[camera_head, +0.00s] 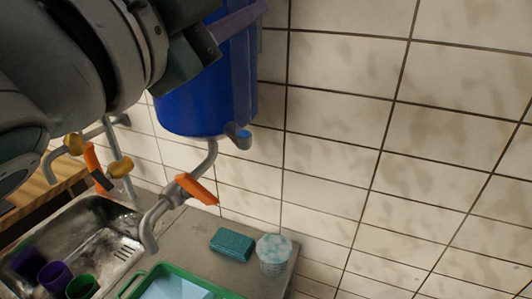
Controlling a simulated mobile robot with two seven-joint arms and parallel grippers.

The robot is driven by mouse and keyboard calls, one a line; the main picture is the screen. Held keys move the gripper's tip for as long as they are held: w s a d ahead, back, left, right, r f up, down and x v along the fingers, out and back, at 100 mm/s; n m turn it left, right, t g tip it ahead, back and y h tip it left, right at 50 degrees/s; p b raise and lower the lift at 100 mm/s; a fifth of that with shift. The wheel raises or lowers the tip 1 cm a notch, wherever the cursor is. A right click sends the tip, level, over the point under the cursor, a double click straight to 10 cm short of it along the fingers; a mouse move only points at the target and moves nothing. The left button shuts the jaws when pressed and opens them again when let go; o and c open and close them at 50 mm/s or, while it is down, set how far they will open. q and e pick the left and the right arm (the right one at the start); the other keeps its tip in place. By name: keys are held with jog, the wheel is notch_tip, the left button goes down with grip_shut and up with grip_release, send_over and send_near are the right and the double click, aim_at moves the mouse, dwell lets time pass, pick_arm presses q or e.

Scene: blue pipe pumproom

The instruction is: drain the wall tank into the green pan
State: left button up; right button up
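The blue wall tank (205,105) hangs on the tiled wall, its upper part hidden behind my arm. A grey pipe (207,160) comes out of its underside and carries an orange lever (196,189). The pipe ends in a curved spout (149,232) pointing down. The green pan (133,284) is at the bottom edge, cut off by the frame, with a pale blue faceted surface inside. My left gripper (226,36) is at the top, in front of the tank and well above the lever. Its finger opening is not clear. My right gripper is not in view.
A metal sink (98,232) with purple and green cups lies at lower left, beneath a faucet with an orange lever (97,168). A teal sponge (232,244) and a cup with bluish contents (274,256) stand on the grey counter (195,240). The wall at right is clear.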

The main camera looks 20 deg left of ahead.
pick_arm(q)
jog(key=s+d+r+m+g+h+b, duration=0.1)
jog(key=s+d+r+m+g+h, duration=0.15)
jog(key=d+m+g+h, duration=0.7)
jog(key=s+d+r+m+h+b, duration=0.25)
jog(key=d+m+h, duration=0.35)
jog(key=m, duration=0.9)
jog(key=m+g+y+b, duration=0.4)
jog(key=m+g+y, duration=0.3)
jog(key=m+y, duration=1)
send_near(200, 187)
jog(key=d+f+n+y, duration=0.1)
jog(key=d+n+y, duration=0.1)
jog(key=p+x, duration=0.2)
jog(key=x, duration=0.6)
jog(key=shift+w+a+f+p, duration=0.15)
jog(key=shift+w+f+p, duration=0.15)
jog(key=shift+p, duration=0.05)
jog(key=shift+w+f, duration=0.15)
jog(key=shift+f, duration=0.35)
